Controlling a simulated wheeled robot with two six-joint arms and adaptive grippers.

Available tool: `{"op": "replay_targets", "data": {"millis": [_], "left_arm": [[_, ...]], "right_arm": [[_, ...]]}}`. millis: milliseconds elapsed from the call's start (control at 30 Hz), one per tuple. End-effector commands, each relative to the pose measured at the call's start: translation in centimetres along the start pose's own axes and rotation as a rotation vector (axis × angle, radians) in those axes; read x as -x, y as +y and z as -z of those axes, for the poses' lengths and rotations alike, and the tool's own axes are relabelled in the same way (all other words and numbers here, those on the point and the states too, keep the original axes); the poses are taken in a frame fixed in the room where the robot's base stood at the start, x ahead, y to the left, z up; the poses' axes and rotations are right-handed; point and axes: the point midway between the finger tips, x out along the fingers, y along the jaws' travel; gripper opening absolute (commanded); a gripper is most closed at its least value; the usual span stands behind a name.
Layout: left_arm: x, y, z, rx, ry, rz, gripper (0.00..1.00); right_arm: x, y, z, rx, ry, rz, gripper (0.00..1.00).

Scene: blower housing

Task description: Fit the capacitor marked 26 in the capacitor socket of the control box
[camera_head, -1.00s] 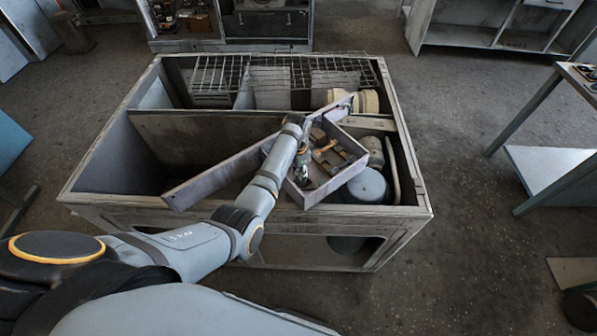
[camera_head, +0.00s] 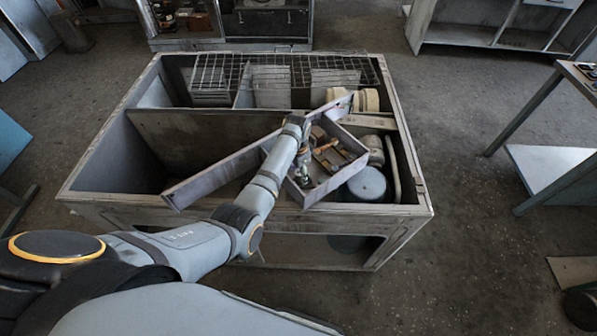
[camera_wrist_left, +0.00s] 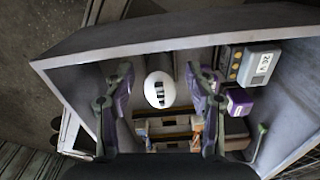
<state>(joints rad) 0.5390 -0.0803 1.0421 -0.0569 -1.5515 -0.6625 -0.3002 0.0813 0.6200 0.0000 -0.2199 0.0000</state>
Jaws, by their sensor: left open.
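The control box (camera_head: 336,189) is an open grey tray sitting at an angle over the front right of the large housing. Its wall (camera_wrist_left: 190,28) also crosses the wrist view. My left gripper (camera_head: 304,180) reaches into the box's left part. In the wrist view my left gripper (camera_wrist_left: 158,82) is open, with its fingers apart on either side of a white oval part (camera_wrist_left: 159,90) with a dark striped mark, possibly a capacitor. I cannot tell whether the fingers touch it. No number 26 is readable, and I cannot make out the socket.
Inside the box, a grey labelled block (camera_wrist_left: 258,66) and a purple-and-white block (camera_wrist_left: 237,102) lie right of the fingers, with brown strips (camera_wrist_left: 172,126) below. A wire grille (camera_head: 285,72) covers the housing's back. A blue-grey round motor (camera_head: 367,185) is beside the box.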

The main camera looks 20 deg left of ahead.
Motion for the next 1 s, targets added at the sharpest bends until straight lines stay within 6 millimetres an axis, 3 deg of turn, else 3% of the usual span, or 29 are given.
{"op": "replay_targets", "data": {"millis": [167, 400, 600, 1000], "left_arm": [[1.6, -0.1, 0.1, 0.000, 0.003, 0.002, 0.56], [7.4, -0.1, 0.1, 0.000, 0.004, 0.003, 0.56], [11.0, -0.1, 0.1, 0.000, 0.002, 0.001, 0.56], [12.0, 0.0, 0.0, 0.000, 0.000, 0.000, 0.56]], "right_arm": [[0.0, 0.0, 0.0, 0.000, 0.000, 0.000, 0.00], [0.0, -0.1, 0.0, 0.000, 0.000, 0.001, 0.00], [0.0, -0.1, 0.0, -0.001, 0.000, 0.001, 0.00], [0.0, -0.1, 0.0, -0.001, 0.000, 0.001, 0.00]]}}
